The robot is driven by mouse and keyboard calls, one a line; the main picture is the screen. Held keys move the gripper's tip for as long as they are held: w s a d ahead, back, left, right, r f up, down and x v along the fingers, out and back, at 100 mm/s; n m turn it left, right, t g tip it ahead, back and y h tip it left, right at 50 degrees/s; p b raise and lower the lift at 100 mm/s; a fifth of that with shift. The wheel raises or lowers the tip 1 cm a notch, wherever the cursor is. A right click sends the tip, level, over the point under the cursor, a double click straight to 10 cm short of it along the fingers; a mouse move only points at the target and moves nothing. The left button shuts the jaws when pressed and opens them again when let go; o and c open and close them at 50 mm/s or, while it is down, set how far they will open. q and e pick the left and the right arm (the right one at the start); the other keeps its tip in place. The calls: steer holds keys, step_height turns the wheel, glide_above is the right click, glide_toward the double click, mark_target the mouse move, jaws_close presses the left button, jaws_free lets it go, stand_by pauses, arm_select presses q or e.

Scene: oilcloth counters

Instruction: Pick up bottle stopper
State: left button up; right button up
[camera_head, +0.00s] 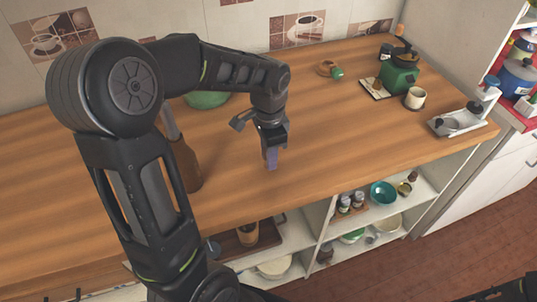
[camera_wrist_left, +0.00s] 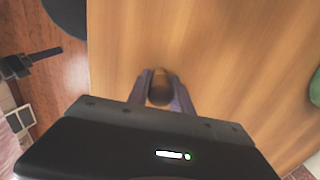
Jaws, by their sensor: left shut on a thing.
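My left gripper (camera_head: 271,160) points down low over the wooden counter, near its front edge. In the left wrist view, its two fingers (camera_wrist_left: 160,90) are closed on a small brown rounded thing, which looks like the bottle stopper (camera_wrist_left: 160,92). The stopper cannot be made out in the head view, where the fingers hide it. I cannot tell whether it touches the counter.
A brown bottle-like thing (camera_head: 186,168) stands left of the gripper, partly behind my arm. A green bowl (camera_head: 207,100) is farther back. A green grinder (camera_head: 400,78), a cup (camera_head: 415,98) and a scale-like thing (camera_head: 458,120) stand right. The counter's middle (camera_head: 340,125) is clear.

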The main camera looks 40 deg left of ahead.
arm_select(q)
jaws_close()
steer(key=shift+r, duration=0.5)
step_height(320, 180, up, 9)
steer(key=shift+r+b, duration=0.1)
steer(key=shift+b, duration=0.4)
